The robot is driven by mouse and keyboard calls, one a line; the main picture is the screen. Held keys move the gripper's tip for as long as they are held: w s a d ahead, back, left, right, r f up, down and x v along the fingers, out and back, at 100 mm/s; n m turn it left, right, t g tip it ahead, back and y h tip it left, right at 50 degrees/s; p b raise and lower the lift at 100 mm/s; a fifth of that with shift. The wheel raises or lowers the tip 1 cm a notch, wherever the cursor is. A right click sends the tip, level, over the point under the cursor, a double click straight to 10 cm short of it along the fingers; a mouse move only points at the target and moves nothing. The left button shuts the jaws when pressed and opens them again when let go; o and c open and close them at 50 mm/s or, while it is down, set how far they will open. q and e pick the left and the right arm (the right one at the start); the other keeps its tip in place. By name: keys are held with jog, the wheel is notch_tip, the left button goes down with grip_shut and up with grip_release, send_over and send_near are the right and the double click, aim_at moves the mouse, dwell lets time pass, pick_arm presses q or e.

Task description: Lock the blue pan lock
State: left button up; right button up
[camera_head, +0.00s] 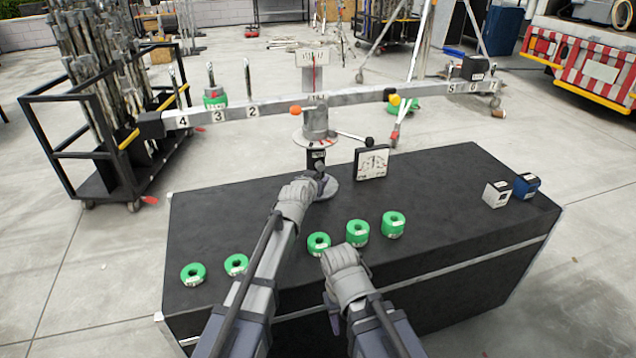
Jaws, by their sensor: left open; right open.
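A balance stands on the black case; its central post (316,122) carries a long grey beam (345,101). I cannot make out a clearly blue lock on it. A lever with a black ball (368,142) sticks out to the right of the post. My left gripper (317,180) is at the lower stem of the post, just above the round base (330,190); whether it touches the stem is unclear. My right gripper (340,252) is low over the case, by the green rings, and holds nothing that I can see.
Several green ring weights (392,224) lie along the near side of the black case (450,200). A dial plate (372,163) stands right of the post. A white box (496,194) and a blue box (526,185) sit at the right. A pipe cart (105,130) stands at left.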

pick_arm(q)
jog(key=shift+c, duration=0.3)
grip_shut()
dwell(1.1)
